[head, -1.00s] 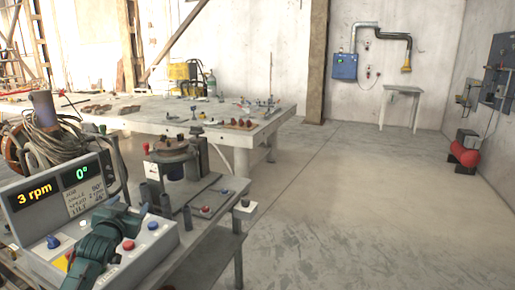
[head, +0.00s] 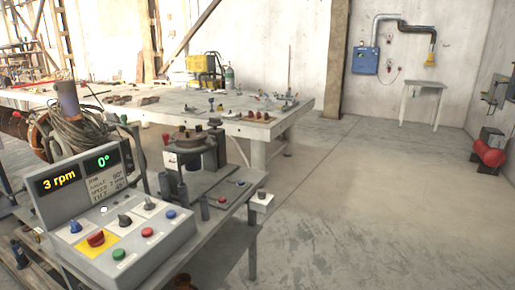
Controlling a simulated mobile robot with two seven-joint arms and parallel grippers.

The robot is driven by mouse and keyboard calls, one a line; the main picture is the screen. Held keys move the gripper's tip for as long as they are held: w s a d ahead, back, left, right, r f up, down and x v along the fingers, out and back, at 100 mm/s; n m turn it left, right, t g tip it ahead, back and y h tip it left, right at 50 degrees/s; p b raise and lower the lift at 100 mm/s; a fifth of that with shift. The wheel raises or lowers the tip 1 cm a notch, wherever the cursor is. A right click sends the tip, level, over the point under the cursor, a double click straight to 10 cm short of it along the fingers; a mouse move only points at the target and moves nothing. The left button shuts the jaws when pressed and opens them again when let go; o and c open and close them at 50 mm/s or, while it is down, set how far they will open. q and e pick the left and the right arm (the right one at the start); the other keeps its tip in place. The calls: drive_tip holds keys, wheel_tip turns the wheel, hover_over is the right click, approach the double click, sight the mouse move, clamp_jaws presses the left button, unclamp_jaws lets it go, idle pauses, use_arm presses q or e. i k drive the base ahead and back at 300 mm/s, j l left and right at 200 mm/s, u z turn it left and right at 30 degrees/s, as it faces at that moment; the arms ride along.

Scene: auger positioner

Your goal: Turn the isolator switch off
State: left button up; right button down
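The control box (head: 130,255) stands at the lower left in the head view. On its sloped top a red rotary knob (head: 96,239) sits on a yellow plate (head: 88,251); it looks like the isolator switch. I cannot clearly tell which way its handle points. Around it are a blue button (head: 75,227), a black selector knob (head: 124,220), a red button (head: 147,232), another blue button (head: 171,214) and a green button (head: 118,254). The display reads 3 rpm (head: 58,182) and 0° (head: 103,162). Neither gripper is in view.
Coiled cable (head: 85,132) is at the left. A long work table (head: 240,128) with tools lies behind. The concrete floor (head: 370,190) to the right is clear.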

sight(97, 239)
drive_tip(key=j+u, duration=0.15)
drive_tip(key=u, duration=1.1)
drive_tip(key=i+j, duration=0.2)
drive_tip(key=j, duration=0.15)
drive_tip(key=i+j, duration=0.2)
drive_tip(key=j, duration=0.15)
drive_tip(key=i+j, duration=0.15)
drive_tip(key=j, duration=0.25)
drive_tip(key=i+j, duration=0.2)
drive_tip(key=j, duration=0.15)
drive_tip(key=z, duration=0.05)
